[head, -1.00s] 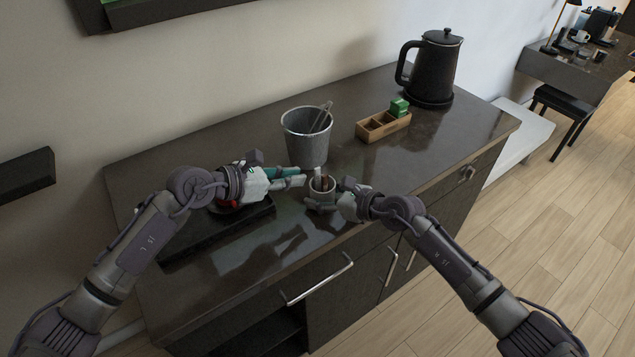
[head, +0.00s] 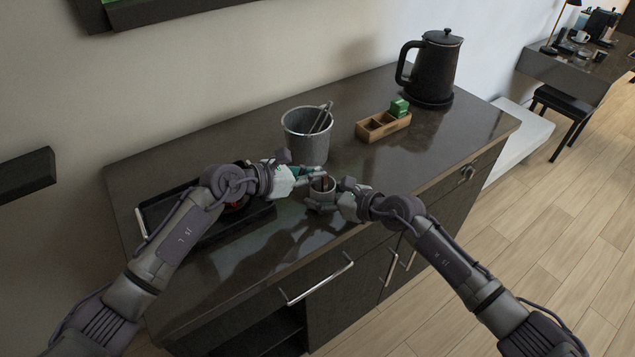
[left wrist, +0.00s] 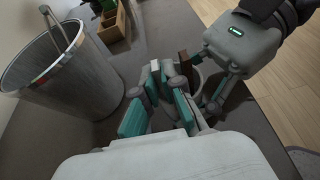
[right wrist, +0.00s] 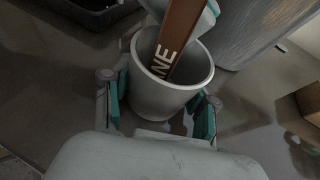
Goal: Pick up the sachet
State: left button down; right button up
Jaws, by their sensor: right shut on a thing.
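The sachet is a slim brown packet with white letters in the right wrist view (right wrist: 176,40). It stands tilted in a small grey cup (right wrist: 172,96), its lower end inside. In the head view the sachet (head: 325,183) shows only as a small brown strip in the cup. My right gripper (right wrist: 160,110) is shut around the cup's sides at the counter's front. My left gripper (left wrist: 162,72) is open with a narrow gap, its fingertips close to the sachet (left wrist: 186,60) at the cup's rim. Whether they touch it is unclear.
A metal bucket (head: 304,145) with tongs stands close behind my left gripper. A wooden box (head: 372,131) with a green packet is behind it to the right, then a black kettle (head: 436,70). A black tray (head: 165,215) lies left under my left arm.

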pick_arm(q)
notch_tip(320, 180, up, 10)
dwell(0.6)
pick_arm(e)
jog(key=o, duration=1.3)
